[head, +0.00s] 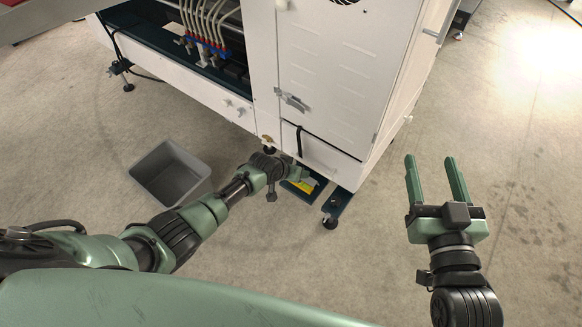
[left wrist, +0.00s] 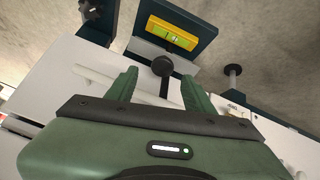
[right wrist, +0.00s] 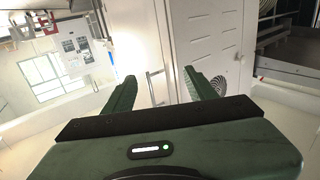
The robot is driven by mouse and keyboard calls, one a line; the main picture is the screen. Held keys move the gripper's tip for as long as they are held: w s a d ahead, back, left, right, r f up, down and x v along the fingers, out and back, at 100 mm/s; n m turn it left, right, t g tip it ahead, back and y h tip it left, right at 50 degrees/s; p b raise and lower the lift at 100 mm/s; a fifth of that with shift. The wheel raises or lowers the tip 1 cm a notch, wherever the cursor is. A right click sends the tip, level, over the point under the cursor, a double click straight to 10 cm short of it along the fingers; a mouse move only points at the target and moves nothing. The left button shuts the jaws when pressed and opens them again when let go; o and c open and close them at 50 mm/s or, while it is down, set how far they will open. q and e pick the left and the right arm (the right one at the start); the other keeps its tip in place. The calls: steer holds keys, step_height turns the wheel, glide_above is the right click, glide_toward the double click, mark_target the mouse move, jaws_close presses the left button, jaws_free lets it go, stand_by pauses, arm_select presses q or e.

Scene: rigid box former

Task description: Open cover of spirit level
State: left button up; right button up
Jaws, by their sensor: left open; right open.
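The spirit level (left wrist: 173,34) is yellow with a green vial and sits on a dark bracket (left wrist: 205,24) low on the machine. It also shows in the head view (head: 304,185), partly hidden by my left arm and the machine. A black round knob (left wrist: 162,66) on a dark stem lies just below the level in the left wrist view, between the fingertips. My left gripper (left wrist: 158,76) is open; whether it touches the knob I cannot tell. In the head view its fingers are mostly hidden by the wrist. My right gripper (head: 430,160) is open and empty over the floor.
The white machine (head: 330,60) with a latched door fills the top middle. A grey bin (head: 170,174) stands on the floor to the left of my left wrist. The floor on the right is clear.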

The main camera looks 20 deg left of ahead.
arm_select(q)
steer(key=shift+p+v, duration=1.25)
steer(key=shift+v, duration=0.95)
arm_select(e)
steer(key=s+d+f+g+h, duration=0.1)
steer(key=s+f+g, duration=0.2)
steer(key=f, duration=0.3)
steer(key=s+d+f+g+h, duration=0.1)
steer(key=s+d+f+g, duration=0.1)
steer(key=f, duration=0.4)
steer(key=shift+s+d+g, duration=0.15)
steer(key=shift+s+g, duration=0.4)
steer(key=shift+g, duration=0.75)
arm_select(q)
steer(key=shift+d, duration=0.1)
